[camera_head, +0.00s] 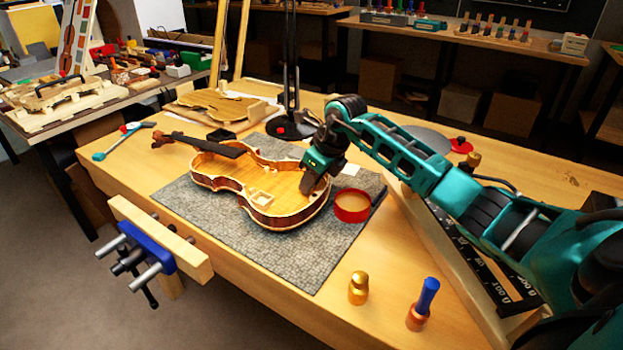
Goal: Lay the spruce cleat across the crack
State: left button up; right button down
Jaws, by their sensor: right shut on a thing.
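The open violin body (285,219) lies on the grey mat (300,262), its inside facing up and its neck toward the upper left. My right gripper (309,186) points down into the right part of the body, near its rim. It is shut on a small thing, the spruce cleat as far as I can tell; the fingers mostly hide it. A small pale wooden piece (261,199) shows inside the body, left of the gripper. The crack cannot be made out at this size. My left gripper is not in view.
A red pot (352,206) stands on the mat, close right of the violin. A brass weight (358,288) and a blue-handled tool (427,297) stand at the front. A lamp base (291,130) is behind. A blue vise (146,247) is on the front edge.

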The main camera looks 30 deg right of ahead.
jog(key=c, duration=1.2)
grip_release()
jog(key=shift+r, duration=0.1)
pick_arm(q)
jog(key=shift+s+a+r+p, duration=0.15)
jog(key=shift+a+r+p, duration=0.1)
jog(key=shift+p, duration=0.45)
pick_arm(e)
jog(key=v, duration=1.2)
